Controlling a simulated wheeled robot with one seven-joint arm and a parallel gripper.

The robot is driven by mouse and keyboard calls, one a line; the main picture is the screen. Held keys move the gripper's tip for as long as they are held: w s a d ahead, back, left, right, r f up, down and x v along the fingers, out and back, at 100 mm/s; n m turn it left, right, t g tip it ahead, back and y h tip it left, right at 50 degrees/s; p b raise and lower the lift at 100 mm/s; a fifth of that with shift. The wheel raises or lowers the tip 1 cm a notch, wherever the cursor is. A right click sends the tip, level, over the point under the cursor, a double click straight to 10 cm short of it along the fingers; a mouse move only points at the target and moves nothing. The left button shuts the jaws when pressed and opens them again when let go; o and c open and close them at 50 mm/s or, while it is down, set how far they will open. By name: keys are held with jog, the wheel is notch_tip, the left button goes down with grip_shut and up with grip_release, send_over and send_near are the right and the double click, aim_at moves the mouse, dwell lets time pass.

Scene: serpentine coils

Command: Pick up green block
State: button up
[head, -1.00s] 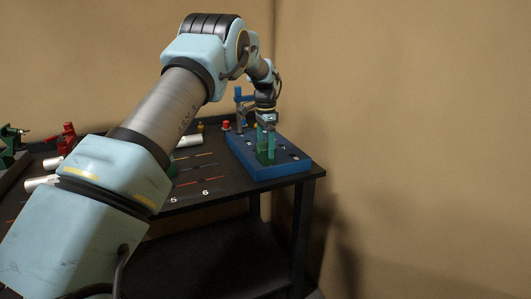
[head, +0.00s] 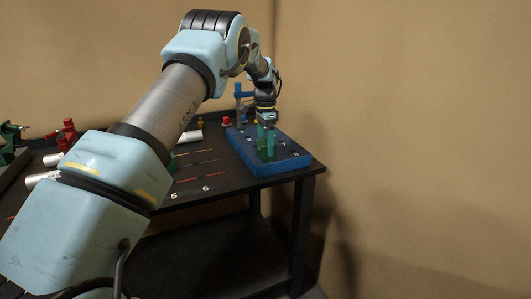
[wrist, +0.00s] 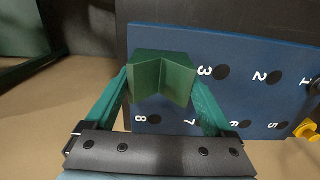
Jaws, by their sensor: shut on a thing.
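The green block (wrist: 160,76) is an angular piece with a notched, V-shaped face. In the wrist view it sits between the teal fingers of my gripper (wrist: 162,88), which is shut on it. Behind it is the blue board (wrist: 270,105) with numbered dark holes; the block covers part of the board left of hole 3 and above hole 8. In the head view my gripper (head: 266,148) points down over the blue board (head: 285,168) near the table's right end. The block is too small there to separate clearly from the fingers. I cannot tell whether it touches the board.
A blue upright post (head: 238,97) stands behind the board, with a red piece (head: 226,121) near it. A yellow piece (wrist: 305,129) is beside the board. My arm hides much of the dark table (head: 215,195).

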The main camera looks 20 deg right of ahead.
grip_shut()
jog(key=shift+r, duration=0.1)
jog(key=shift+r, duration=0.1)
